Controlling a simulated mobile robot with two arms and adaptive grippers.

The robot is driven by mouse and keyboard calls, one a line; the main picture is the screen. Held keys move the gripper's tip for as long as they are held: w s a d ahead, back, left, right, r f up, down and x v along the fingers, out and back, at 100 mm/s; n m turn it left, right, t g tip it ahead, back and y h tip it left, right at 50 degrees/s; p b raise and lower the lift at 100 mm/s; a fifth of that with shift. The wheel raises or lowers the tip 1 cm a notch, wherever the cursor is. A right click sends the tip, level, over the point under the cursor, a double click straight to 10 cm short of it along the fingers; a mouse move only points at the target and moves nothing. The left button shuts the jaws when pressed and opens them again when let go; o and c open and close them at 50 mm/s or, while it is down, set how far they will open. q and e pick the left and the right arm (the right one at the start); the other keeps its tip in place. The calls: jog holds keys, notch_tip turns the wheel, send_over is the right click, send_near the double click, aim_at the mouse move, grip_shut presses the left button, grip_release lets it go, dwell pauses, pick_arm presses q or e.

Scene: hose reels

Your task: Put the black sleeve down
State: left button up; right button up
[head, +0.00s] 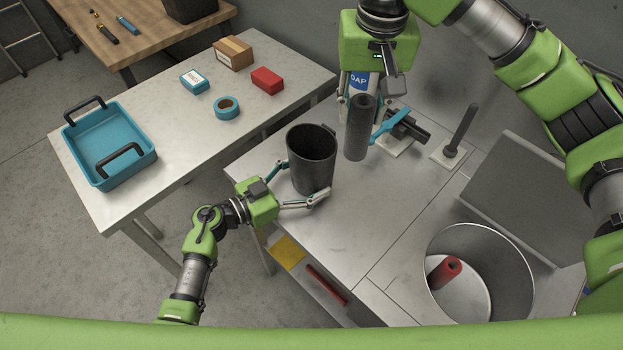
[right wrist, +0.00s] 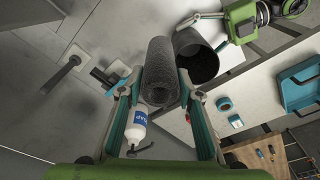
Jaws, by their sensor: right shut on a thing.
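The black sleeve (head: 357,135) is a dark, rough-surfaced hollow cylinder, held roughly upright in the head view. My right gripper (head: 360,108) is shut on it; in the right wrist view the sleeve (right wrist: 160,72) sits between the two fingers, its open end facing the camera. Its far end is hidden, so I cannot tell whether it touches the counter. My left gripper (head: 300,187) has its fingers on both sides of a black open-topped container (head: 312,160) near the counter's left edge, and appears shut on it.
A soap bottle (head: 358,80) shows behind the sleeve. A blue-handled device (head: 395,122) and an upright post (head: 461,130) stand nearby. A round steel basin (head: 432,285) holds a red roll (head: 445,272). Clear counter (head: 380,225) lies in front. The left table holds a blue tray (head: 85,132).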

jog(key=w+a+r, duration=0.2)
jog(key=w+a, duration=0.2)
jog(key=a, duration=0.2)
pick_arm(q)
jog(key=shift+a, duration=0.1)
pick_arm(e)
jog(key=m, duration=0.3)
send_near(312, 149)
jog(key=s, duration=0.3)
jog(key=shift+s+f, duration=0.2)
jog(key=shift+f, duration=1.9)
jog(key=o, duration=0.8)
jog(key=shift+f, duration=0.15)
jog(key=shift+c, duration=0.2)
pick_arm(q)
jog(key=shift+c, duration=0.2)
pick_arm(e)
jog(key=shift+o, duration=0.8)
